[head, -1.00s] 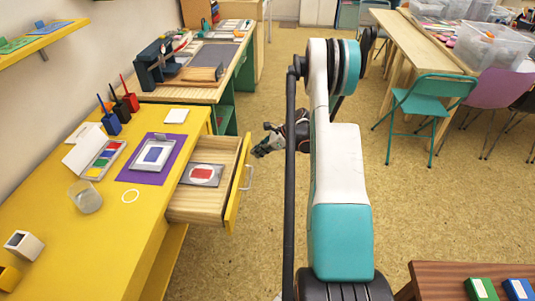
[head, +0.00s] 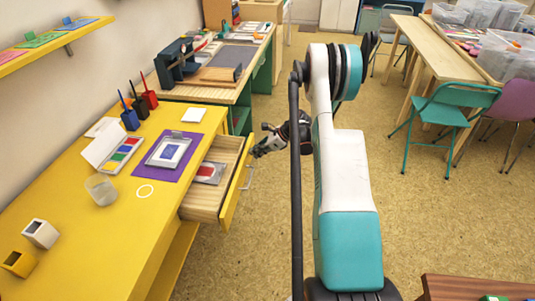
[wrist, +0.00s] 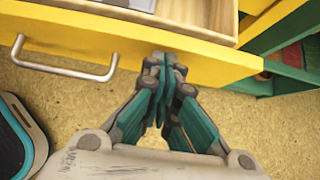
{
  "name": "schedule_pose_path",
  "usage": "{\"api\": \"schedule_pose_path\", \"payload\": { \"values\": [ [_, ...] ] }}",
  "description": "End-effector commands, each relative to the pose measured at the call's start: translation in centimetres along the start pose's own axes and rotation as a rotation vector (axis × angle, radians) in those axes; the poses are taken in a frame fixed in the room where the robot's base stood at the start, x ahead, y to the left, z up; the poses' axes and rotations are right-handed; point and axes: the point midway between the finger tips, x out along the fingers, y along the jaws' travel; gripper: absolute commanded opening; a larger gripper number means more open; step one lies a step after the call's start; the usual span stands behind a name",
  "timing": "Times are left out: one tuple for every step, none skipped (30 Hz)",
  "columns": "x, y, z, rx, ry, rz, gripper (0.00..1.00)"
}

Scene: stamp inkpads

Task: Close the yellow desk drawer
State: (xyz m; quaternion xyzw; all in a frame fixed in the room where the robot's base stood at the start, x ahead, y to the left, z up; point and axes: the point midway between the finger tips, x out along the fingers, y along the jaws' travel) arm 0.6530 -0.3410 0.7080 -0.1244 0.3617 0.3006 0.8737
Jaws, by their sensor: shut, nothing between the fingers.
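The yellow desk drawer (head: 236,195) is partly open, with its wooden inside showing. Its yellow front (wrist: 110,42) crosses the wrist view, with a metal bar handle (wrist: 62,70) to the left of my gripper. My gripper (head: 255,154) is beside the outer face of the drawer front, near its far end. In the wrist view my gripper (wrist: 164,62) is shut and empty, its fingertips at the drawer front and seemingly touching it. A grey inkpad (head: 210,172) with a red pad lies in the drawer, partly hidden by the desk edge.
The yellow desk (head: 110,215) holds a purple mat (head: 155,172), a glass (head: 101,189) and pen cups. A green-legged workbench (head: 240,85) stands beyond it. A brown table (head: 460,288) is at the lower right.

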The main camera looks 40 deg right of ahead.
Motion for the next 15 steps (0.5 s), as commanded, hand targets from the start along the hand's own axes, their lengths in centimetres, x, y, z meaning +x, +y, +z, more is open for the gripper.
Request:
{"api": "schedule_pose_path", "payload": {
  "values": [
    [1.1, 0.1, 1.1, -0.003, 0.000, 0.003, 0.00],
    [1.7, 0.1, 1.7, -0.003, -0.001, 0.003, 0.00],
    [2.4, 0.1, 2.4, -0.004, -0.001, 0.004, 0.00],
    [3.0, 0.1, 3.0, -0.004, -0.001, 0.003, 0.00],
    [3.6, 0.1, 3.6, -0.003, -0.001, 0.003, 0.00],
    [4.3, 0.1, 4.3, -0.004, -0.001, 0.003, 0.00],
    [4.9, 0.1, 4.8, -0.004, -0.001, 0.004, 0.00],
    [5.4, 0.1, 5.3, -0.003, -0.001, 0.003, 0.00],
    [6.1, 0.1, 6.0, -0.003, 0.000, 0.002, 0.00],
    [6.6, 0.1, 6.5, -0.004, 0.000, 0.003, 0.00],
    [7.0, 0.1, 7.0, -0.003, 0.000, 0.003, 0.00],
    [7.6, 0.1, 7.6, -0.002, 0.000, 0.002, 0.00],
    [8.1, 0.1, 8.0, -0.003, 0.000, 0.002, 0.00],
    [8.4, 0.1, 8.4, -0.003, 0.000, 0.002, 0.00],
    [8.9, 0.1, 8.9, -0.002, 0.001, 0.002, 0.00]
  ]
}}
